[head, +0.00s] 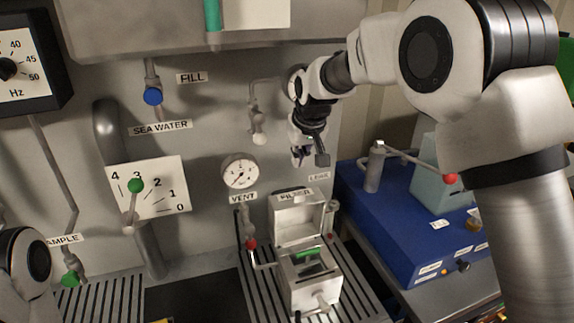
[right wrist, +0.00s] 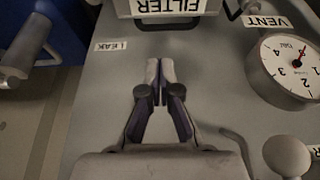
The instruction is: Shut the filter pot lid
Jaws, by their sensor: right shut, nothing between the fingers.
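The filter pot (head: 312,290) is a pale box on a slatted tray at the bottom centre of the head view. Its lid (head: 298,222) stands open, raised at the back of the pot, and a green strip shows in the opening. In the right wrist view, the edge of a pale part labelled FILTER (right wrist: 172,8) shows upside down at the top. My right gripper (head: 310,158) hangs above and behind the lid, near the wall panel, apart from it. In the right wrist view its fingers (right wrist: 160,68) are together and empty. My left gripper is out of view.
A red-knobbed vent valve (head: 250,244) stands just left of the pot. The vent gauge (head: 239,172) is on the wall left of my right gripper. A blue bench unit (head: 400,225) with a red-ended lever (head: 450,179) stands to the right. The slatted tray (head: 262,297) is bare beside the pot.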

